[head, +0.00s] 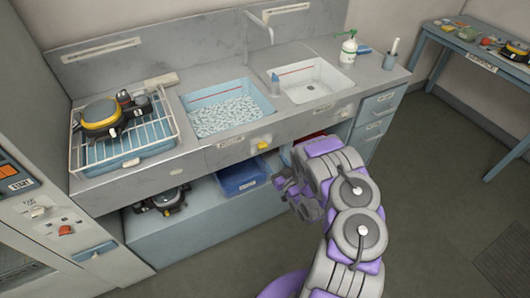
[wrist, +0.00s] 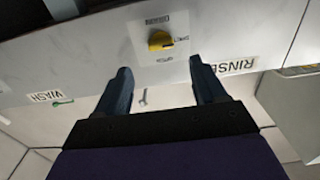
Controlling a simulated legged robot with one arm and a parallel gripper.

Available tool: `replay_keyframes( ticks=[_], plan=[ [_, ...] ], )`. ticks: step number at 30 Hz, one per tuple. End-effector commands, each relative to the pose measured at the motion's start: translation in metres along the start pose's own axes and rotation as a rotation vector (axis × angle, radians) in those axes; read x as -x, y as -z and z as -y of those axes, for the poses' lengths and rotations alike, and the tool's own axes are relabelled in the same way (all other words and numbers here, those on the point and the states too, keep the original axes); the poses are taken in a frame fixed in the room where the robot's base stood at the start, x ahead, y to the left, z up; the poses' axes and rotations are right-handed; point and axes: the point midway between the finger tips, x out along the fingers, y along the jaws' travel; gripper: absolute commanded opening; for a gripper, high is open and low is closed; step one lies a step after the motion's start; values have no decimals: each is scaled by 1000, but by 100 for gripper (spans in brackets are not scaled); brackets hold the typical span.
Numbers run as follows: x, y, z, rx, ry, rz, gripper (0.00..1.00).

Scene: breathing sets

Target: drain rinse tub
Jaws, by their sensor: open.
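The white right-hand basin (head: 325,90), which I take as the rinse tub, is set in the counter with a red line on its inner wall. I cannot tell its water level. A small blue-grey upright piece (head: 275,86) is at its left side. A yellow knob (head: 262,145) is on the counter front; it also shows in the wrist view (wrist: 161,41), between small markings. A RINSE label (wrist: 233,66) is right of it and a WASH label (wrist: 46,96) lower left. My gripper (wrist: 160,68) is open and empty, its fingertips short of the knob in the picture.
The blue left basin (head: 228,123) is full of whitish foam or pieces. A rack (head: 160,133) with yellow-black gear stands left. A blue bin (head: 240,180) is on the shelf below. A pump bottle (head: 348,50) stands back right. The floor right of my arm is clear.

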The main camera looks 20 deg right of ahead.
Motion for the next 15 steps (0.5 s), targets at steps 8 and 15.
replay_keyframes(
  ticks=[8, 15],
  plan=[
    [-51, -1, 2, 2, 1, -2, 70],
    [-80, -1, 1, 1, 0, 0, 70]
  ],
)
